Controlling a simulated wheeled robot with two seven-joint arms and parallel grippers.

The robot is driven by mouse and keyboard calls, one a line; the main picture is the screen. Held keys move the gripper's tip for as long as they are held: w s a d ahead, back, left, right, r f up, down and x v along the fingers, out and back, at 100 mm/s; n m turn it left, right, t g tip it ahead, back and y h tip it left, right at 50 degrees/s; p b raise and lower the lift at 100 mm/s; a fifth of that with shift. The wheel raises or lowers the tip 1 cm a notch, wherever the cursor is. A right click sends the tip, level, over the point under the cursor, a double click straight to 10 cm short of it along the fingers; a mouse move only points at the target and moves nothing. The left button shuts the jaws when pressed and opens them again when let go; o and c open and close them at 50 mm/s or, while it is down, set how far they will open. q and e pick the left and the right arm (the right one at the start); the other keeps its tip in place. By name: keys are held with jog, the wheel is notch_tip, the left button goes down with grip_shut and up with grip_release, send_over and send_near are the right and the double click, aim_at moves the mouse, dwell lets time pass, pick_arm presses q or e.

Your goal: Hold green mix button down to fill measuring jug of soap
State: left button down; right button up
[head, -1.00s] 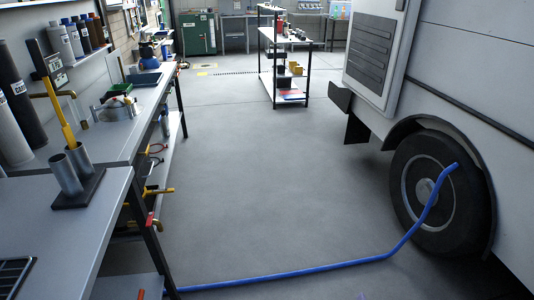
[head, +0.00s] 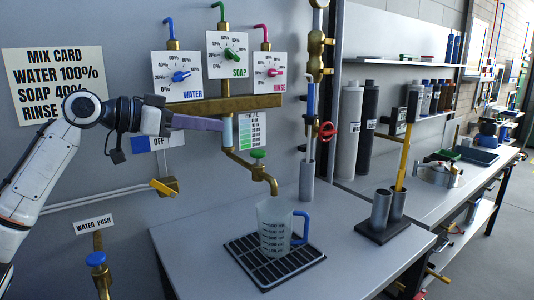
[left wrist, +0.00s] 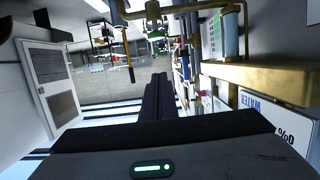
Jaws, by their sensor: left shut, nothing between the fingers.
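The green mix button (head: 258,154) sits on a brass pipe above a downturned spout. The clear measuring jug (head: 275,228) with a blue handle stands upright on a black drip tray (head: 310,254) below the spout; I cannot make out any liquid in it. The green soap dial (head: 231,54) is on the wall between the blue water dial (head: 180,76) and the pink rinse dial (head: 273,72). My left gripper (head: 219,125) is shut and empty, up and left of the button, by the brass manifold. Its closed fingers (left wrist: 158,97) show in the left wrist view.
A brass manifold (head: 215,106) runs beside my gripper. A mix card (head: 54,82) hangs on the left wall. A yellow-handled valve (head: 164,187) and a blue water push button (head: 95,259) are below. Metal cups (head: 380,210) stand at the bench's right.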

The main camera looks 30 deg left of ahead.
pick_arm(q)
jog(key=shift+w, duration=0.1)
jog(key=p, duration=0.4)
send_over(258, 155)
jog(key=s+a, duration=0.1)
jog(key=a, duration=0.1)
notch_tip(258, 155, down, 2)
notch_tip(258, 155, down, 4)
jog(key=shift+a+f, duration=0.1)
jog(key=shift+f, duration=0.15)
